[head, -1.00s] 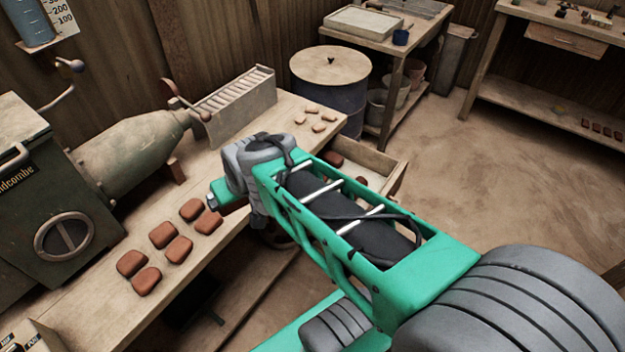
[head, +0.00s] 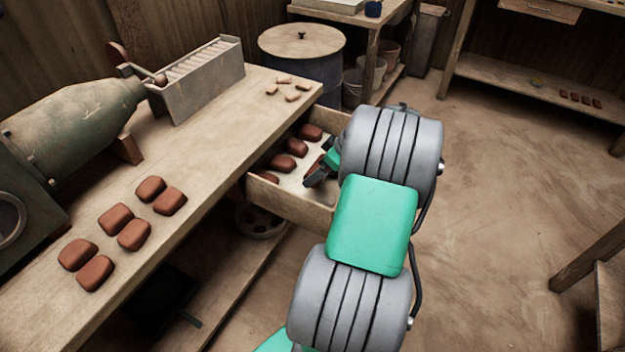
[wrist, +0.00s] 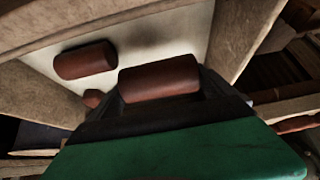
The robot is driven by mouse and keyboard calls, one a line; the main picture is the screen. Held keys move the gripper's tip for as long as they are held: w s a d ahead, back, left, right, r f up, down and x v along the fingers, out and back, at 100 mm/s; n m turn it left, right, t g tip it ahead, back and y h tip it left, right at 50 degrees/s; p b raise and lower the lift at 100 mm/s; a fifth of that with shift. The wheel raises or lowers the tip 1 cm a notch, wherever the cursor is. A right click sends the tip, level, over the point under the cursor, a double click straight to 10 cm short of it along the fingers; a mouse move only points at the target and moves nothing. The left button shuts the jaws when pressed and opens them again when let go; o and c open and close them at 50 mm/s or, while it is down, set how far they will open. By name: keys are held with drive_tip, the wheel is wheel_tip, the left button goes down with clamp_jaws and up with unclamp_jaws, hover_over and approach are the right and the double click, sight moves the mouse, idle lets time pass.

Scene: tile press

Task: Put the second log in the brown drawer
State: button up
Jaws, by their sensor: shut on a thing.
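The brown drawer (head: 290,203) is pulled out from the bench's right side, and its pale floor holds several reddish-brown clay logs, such as one log (head: 284,163). My gripper (head: 316,174) is at the drawer, low over its right part, largely hidden by my arm in the head view. In the wrist view my gripper (wrist: 160,98) is shut on a log (wrist: 158,79). Another log (wrist: 85,60) lies apart to its left on the drawer floor. Whether the held log touches the floor I cannot tell.
Several more logs (head: 134,234) lie in pairs on the bench (head: 210,140). The green press machine (head: 75,125) and a slotted metal box (head: 200,80) stand behind them. Small tiles (head: 284,82) lie at the bench's far end. A drum (head: 300,65) stands behind the drawer.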

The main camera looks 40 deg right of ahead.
sight(319, 192)
wheel_tip(319, 192, down, 7)
drive_tip(key=shift+r+b, duration=0.1)
drive_tip(key=shift+b, duration=0.5)
drive_tip(key=o, duration=1.7)
